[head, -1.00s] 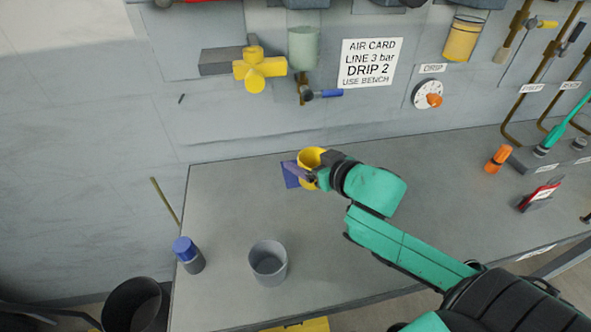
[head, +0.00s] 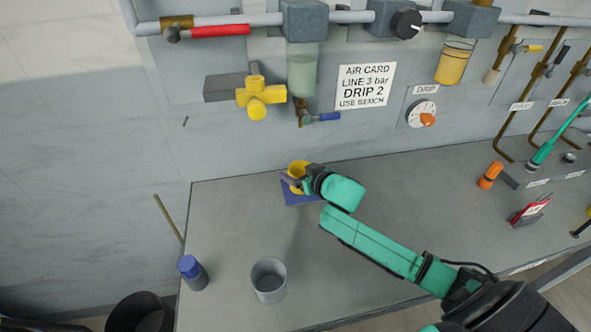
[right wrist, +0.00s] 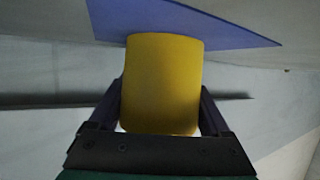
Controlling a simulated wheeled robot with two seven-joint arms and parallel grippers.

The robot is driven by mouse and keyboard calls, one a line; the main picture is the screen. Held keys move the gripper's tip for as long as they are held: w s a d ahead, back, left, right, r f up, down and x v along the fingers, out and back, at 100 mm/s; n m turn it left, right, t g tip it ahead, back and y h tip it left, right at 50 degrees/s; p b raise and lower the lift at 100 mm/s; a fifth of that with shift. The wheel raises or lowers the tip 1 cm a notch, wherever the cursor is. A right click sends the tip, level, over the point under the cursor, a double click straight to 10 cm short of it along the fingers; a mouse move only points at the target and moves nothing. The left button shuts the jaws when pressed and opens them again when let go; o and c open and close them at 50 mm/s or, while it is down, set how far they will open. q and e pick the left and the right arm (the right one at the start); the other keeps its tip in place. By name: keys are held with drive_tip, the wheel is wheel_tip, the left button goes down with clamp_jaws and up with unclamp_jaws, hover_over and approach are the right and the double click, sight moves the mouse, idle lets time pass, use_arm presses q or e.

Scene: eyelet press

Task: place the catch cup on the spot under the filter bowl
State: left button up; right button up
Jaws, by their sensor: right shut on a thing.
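The yellow catch cup (head: 296,172) is between the fingers of my right gripper (head: 294,182), which is shut on it. The cup also shows in the right wrist view (right wrist: 162,84), with a finger on each side. It is at the blue square spot (head: 302,199) on the bench, over its back part; the wrist view shows the cup's end meeting or very near the blue surface (right wrist: 215,30). I cannot tell whether it touches. The pale green filter bowl (head: 302,72) hangs on the wall above, with a blue-handled drain below it. My left gripper is not in view.
A grey open cup (head: 269,282) and a blue-capped bottle (head: 193,272) stand on the bench (head: 400,195) at front left. An orange-topped piece (head: 490,175) and a red tag on a stand (head: 530,211) are at the right. Mid-bench is largely clear.

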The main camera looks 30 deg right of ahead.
drive_tip(key=o, duration=1.2)
drive_tip(key=shift+f, duration=0.1)
drive_tip(key=shift+s, duration=0.15)
drive_tip(key=v, duration=1.2)
